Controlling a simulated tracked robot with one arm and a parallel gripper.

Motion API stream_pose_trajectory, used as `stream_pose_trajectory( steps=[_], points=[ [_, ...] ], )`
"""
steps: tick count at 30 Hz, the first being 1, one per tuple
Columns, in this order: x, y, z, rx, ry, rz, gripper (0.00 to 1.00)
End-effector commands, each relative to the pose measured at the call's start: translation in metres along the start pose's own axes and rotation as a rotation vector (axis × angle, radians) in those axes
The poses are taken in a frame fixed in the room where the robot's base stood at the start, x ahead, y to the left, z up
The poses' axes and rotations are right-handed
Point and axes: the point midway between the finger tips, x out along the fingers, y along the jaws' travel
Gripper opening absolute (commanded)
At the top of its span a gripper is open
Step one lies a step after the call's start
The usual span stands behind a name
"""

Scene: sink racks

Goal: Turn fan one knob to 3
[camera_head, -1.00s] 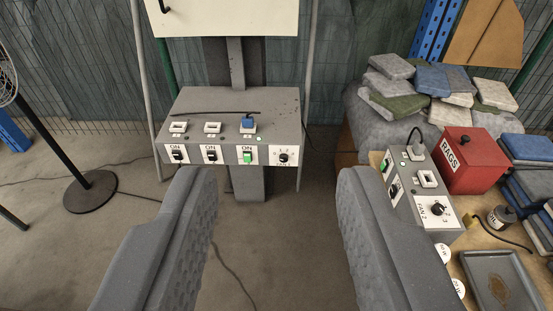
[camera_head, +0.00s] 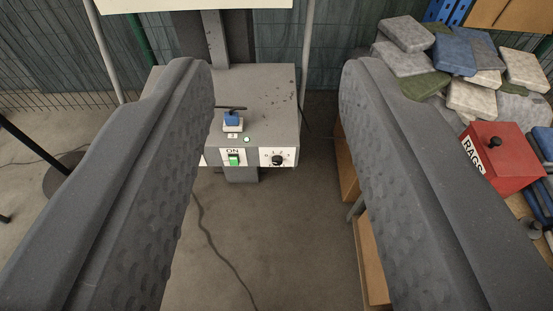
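My gripper (camera_head: 277,85) is open and empty, its two grey textured fingers spread wide on either side of the view. Between them and beyond stands a grey control box (camera_head: 265,95) on a post. On its front face a black knob (camera_head: 277,160) sits on a white dial plate, at the right end; the dial's label is too small to read. Left of it is a green switch (camera_head: 233,160) marked ON, with a blue plug (camera_head: 232,118) in the socket above. The left finger hides the left part of the box. My gripper is apart from the knob.
At the right, a red RAGS box (camera_head: 507,165) and a pile of folded cloths (camera_head: 450,55) stand behind the right finger, which hides most of the wooden table there. A white board (camera_head: 190,5) is above the box. A cable (camera_head: 225,255) crosses the open floor.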

Motion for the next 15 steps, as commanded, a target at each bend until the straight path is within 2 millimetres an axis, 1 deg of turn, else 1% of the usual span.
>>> stream_pose_trajectory(
  steps=[5,6,8,10,11,13,14,15],
  points=[
    [0.000,0.000,0.000,0.000,0.000,0.000,0.36],
    [0.000,0.000,0.000,0.000,0.000,0.000,0.39],
    [0.001,0.000,0.001,0.001,0.000,0.000,0.54],
    [0.009,-0.001,0.004,0.004,0.000,0.002,0.54],
    [0.015,-0.001,0.007,0.006,0.001,0.003,0.54],
    [0.037,-0.004,0.020,0.015,0.000,0.006,0.54],
    [0.050,-0.005,0.028,0.020,-0.002,0.009,0.54],
    [0.069,-0.005,0.038,0.029,0.003,0.012,0.54]
  ],
)
